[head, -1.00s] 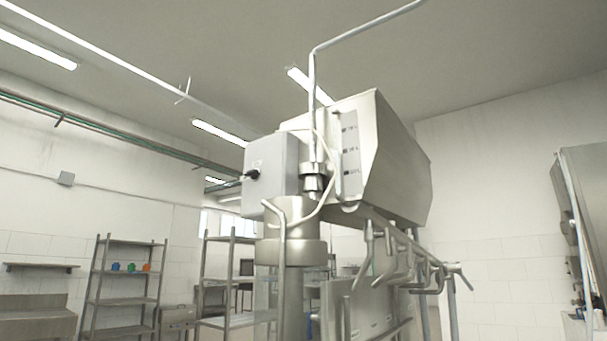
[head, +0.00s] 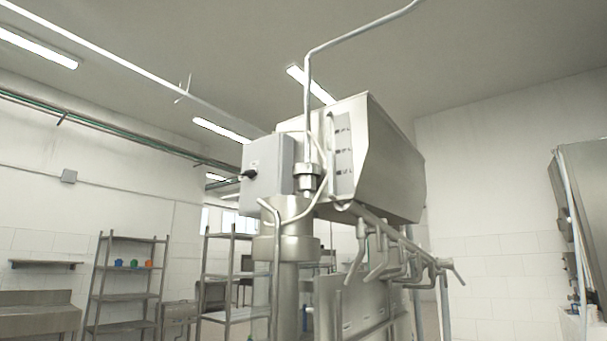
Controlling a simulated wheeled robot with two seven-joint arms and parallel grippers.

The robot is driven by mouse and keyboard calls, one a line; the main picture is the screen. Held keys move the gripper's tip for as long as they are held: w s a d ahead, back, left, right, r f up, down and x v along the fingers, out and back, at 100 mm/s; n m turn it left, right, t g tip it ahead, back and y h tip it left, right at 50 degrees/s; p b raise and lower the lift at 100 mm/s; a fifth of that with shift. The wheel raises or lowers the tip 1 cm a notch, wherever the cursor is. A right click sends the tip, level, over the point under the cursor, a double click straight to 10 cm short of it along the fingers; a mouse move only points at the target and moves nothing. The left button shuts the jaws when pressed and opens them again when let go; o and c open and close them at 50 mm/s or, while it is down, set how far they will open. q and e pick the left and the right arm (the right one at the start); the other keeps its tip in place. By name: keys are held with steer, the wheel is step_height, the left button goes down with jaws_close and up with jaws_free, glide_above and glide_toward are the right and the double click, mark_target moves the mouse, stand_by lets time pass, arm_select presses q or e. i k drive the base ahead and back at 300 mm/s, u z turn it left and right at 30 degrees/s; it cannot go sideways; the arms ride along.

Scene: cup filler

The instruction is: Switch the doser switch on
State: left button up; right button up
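The doser switch (head: 250,174) is a small black knob on the left face of a grey control box (head: 272,168). The box is mounted on the cup filler, beside a large steel hopper (head: 375,155) with a sloped body. I cannot tell the switch's position at this size. Neither of my grippers shows in the head view.
A steel column (head: 286,240) stands below the box, with a bent pipe (head: 275,260) in front of it. Several nozzles (head: 390,262) hang under the hopper at right. Shelves (head: 125,270) stand at the back left. A steel machine (head: 583,200) is at the right edge.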

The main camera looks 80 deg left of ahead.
mark_target(252, 173)
steer(key=k, duration=0.75)
steer(key=u, duration=1.5)
